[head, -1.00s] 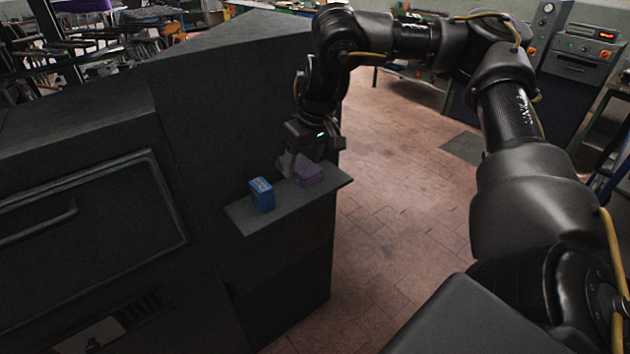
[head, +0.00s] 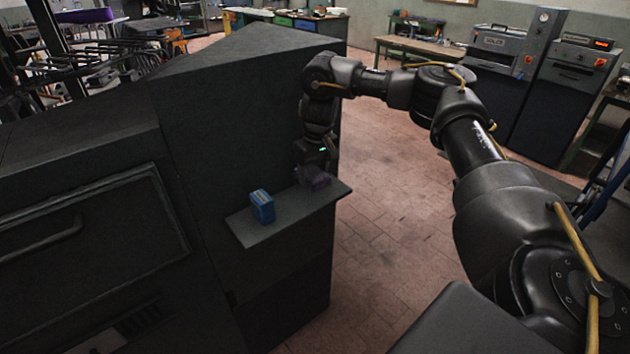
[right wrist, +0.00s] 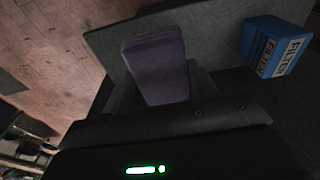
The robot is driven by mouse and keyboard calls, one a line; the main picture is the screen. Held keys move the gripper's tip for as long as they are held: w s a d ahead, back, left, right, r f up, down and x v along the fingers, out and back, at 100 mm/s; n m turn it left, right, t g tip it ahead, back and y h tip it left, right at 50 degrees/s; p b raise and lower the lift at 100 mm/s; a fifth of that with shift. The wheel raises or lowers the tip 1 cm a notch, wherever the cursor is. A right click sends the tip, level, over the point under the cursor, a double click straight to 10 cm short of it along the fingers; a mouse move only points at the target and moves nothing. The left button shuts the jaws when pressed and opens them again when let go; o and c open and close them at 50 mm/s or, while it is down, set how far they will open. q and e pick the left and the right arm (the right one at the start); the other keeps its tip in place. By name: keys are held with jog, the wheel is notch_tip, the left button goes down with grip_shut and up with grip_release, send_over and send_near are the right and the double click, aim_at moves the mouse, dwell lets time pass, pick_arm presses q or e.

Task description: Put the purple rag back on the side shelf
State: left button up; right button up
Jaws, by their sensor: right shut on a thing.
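The purple rag (head: 317,178) is a folded block at the far right end of the side shelf (head: 286,214), a dark grey ledge on the side of the big dark machine. My right gripper (head: 308,173) is shut on the rag, coming from above and behind it. In the right wrist view the rag (right wrist: 155,62) stands out from between the jaws, with the shelf (right wrist: 209,35) behind it. I cannot tell whether the rag touches the shelf or is just above it. My left gripper is not in view.
A blue box marked FILTER (head: 262,207) stands on the shelf to the left of the rag, with a gap between them; it also shows in the right wrist view (right wrist: 275,47). The machine (head: 240,110) rises behind the shelf. Open tiled floor (head: 390,230) lies to the right.

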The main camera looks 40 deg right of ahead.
aim_at(315, 170)
jog(key=shift+w+d+f, duration=0.35)
jog(key=shift+f, duration=0.3)
jog(key=shift+w+d+f, duration=0.3)
jog(key=shift+f, duration=0.3)
notch_tip(315, 170, down, 3)
jog(key=shift+d+f, duration=0.1)
jog(key=shift+d, duration=0.05)
jog(key=o, duration=0.9)
jog(key=r, duration=0.4)
jog(key=s+r, duration=0.1)
jog(key=r, duration=0.3)
jog(key=r+p, duration=0.1)
jog(key=r, duration=0.3)
jog(key=shift+s, duration=0.25)
